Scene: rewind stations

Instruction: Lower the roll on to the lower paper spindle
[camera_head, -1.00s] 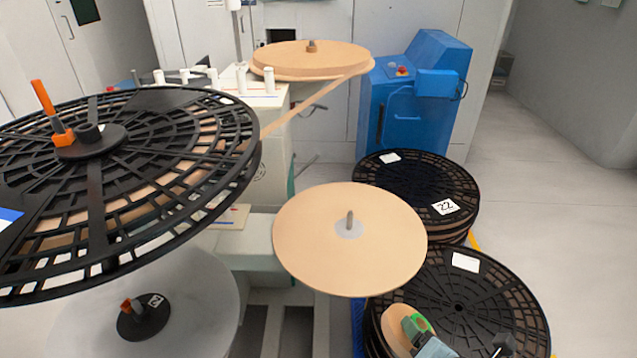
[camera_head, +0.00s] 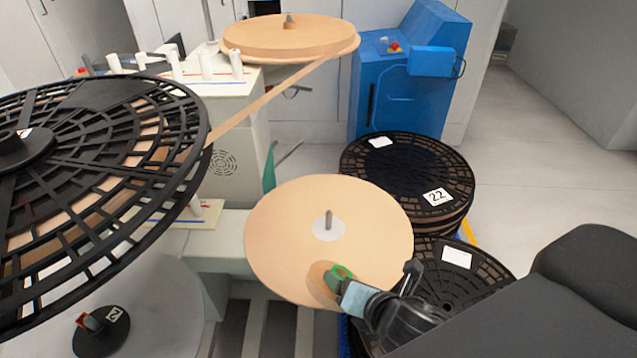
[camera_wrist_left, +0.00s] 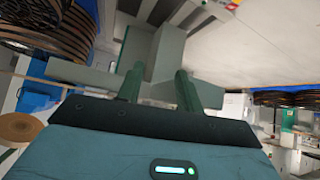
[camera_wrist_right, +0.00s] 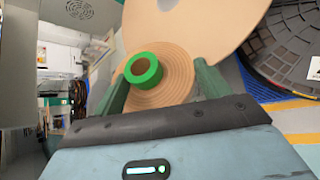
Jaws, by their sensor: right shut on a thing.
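The lower paper spindle (camera_head: 328,220) is a short grey peg rising from a pale hub. It stands in the middle of a wide, flat tan disc (camera_head: 285,245). My right gripper (camera_head: 350,289) is shut on a small tan paper roll (camera_head: 320,282) with a green core (camera_head: 341,271). The roll appears over the disc's near edge, in front of the peg, not around it. In the right wrist view the roll (camera_wrist_right: 178,88) lies between the two fingers. Whether it touches the disc cannot be told. My left gripper (camera_wrist_left: 158,80) is open and empty in the left wrist view.
A large black slotted reel (camera_head: 110,170) fills the left. A full tan roll (camera_head: 285,38) sits higher, at the back, with a strip running toward the reel. Stacked black reels (camera_head: 405,160) and a blue machine (camera_head: 410,80) stand at the right. Floor is clear at far right.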

